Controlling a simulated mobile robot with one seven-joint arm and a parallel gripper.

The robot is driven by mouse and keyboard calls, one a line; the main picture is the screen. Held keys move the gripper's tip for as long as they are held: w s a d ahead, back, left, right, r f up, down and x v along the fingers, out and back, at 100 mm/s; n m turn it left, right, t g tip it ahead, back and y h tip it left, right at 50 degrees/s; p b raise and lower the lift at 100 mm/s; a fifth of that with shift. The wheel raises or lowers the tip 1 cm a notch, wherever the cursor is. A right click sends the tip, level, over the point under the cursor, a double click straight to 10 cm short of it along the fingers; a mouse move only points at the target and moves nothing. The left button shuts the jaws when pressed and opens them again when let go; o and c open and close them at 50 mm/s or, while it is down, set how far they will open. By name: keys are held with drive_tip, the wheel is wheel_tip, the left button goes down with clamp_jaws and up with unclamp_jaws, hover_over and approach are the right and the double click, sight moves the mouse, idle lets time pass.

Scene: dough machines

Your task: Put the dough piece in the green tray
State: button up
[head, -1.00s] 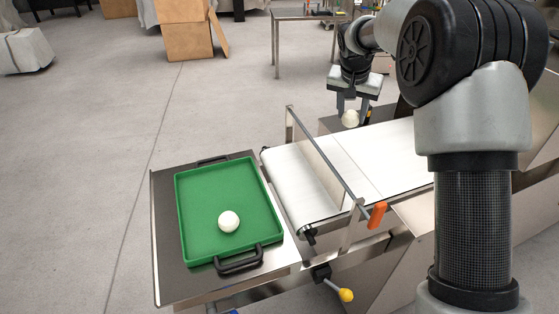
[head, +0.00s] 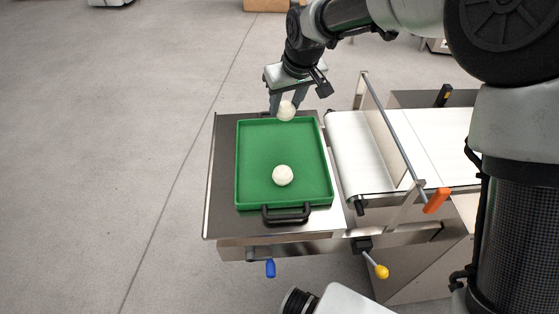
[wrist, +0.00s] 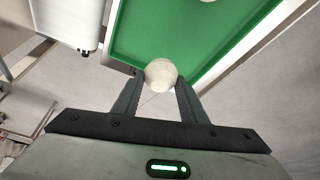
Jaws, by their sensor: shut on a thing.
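My gripper (head: 287,108) is shut on a round, off-white dough piece (head: 287,111). It holds the piece above the far edge of the green tray (head: 252,190) in the head view. The wrist view shows the held dough piece (wrist: 161,74) between the two fingers, with part of the green tray (wrist: 150,28) beyond it. A second off-white dough ball (head: 283,175) rests on the tray floor, nearer its front edge. The exact height of the held piece above the tray is hard to tell.
Open floor lies to the left.

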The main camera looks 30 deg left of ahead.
drive_tip(key=shift+s+a+f+n, duration=0.3)
drive_tip(key=shift+s+a+f, duration=0.25)
drive_tip(key=shift+s+f, duration=0.15)
wheel_tip(320, 180, down, 4)
drive_tip(key=shift+f+b, duration=0.2)
drive_tip(key=shift+b, duration=0.15)
drive_tip(key=shift+f, duration=2.15)
drive_tip(key=shift+f+b, duration=0.2)
drive_tip(key=shift+b, duration=0.15)
drive_tip(key=o, duration=1.1)
